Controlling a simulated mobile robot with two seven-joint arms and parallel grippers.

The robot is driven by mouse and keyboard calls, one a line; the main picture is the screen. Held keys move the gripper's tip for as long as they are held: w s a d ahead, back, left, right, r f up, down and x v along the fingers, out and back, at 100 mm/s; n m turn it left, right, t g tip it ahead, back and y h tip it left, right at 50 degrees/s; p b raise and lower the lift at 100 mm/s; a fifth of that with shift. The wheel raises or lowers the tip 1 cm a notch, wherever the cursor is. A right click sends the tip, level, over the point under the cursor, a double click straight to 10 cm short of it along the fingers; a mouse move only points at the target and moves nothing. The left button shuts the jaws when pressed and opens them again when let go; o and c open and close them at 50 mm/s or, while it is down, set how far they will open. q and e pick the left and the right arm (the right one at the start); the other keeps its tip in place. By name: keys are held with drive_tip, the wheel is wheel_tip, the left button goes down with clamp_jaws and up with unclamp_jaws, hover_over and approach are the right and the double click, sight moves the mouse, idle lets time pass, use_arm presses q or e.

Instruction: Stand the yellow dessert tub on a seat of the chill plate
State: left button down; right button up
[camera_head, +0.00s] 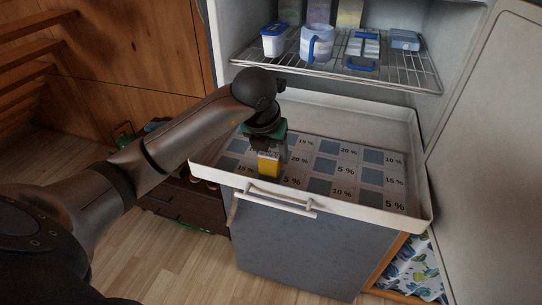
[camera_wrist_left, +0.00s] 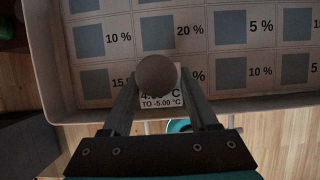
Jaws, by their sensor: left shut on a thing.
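The yellow dessert tub (camera_head: 268,167) is upright between the fingers of my left gripper (camera_head: 268,149), near the front left of the chill plate (camera_head: 318,186). The plate has grey-blue square seats and printed percent labels, and lies in a white drawer tray. In the left wrist view, the fingers of my left gripper (camera_wrist_left: 160,88) close on a pale block with a round brownish top (camera_wrist_left: 157,73) and temperature print. Plate seats (camera_wrist_left: 89,40) show around it. Whether the tub's base touches the plate is hidden. My right gripper is not in view.
The tray's raised white rim (camera_head: 424,160) surrounds the plate. Above it, a wire shelf (camera_head: 345,77) carries a blue-lidded tub (camera_head: 274,41), a blue-and-white mug (camera_head: 317,43) and other containers. An open white door (camera_head: 490,150) stands at the right. Several plate seats are bare.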

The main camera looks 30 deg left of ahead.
use_arm(q)
drive_tip(key=shift+f, duration=0.85)
drive_tip(key=shift+f, duration=0.1)
drive_tip(key=shift+c, duration=0.8)
unclamp_jaws()
drive_tip(key=shift+r, duration=0.3)
drive_tip(key=v, duration=1.1)
drive_tip(key=shift+s+r, duration=0.2)
drive_tip(key=shift+r, duration=0.1)
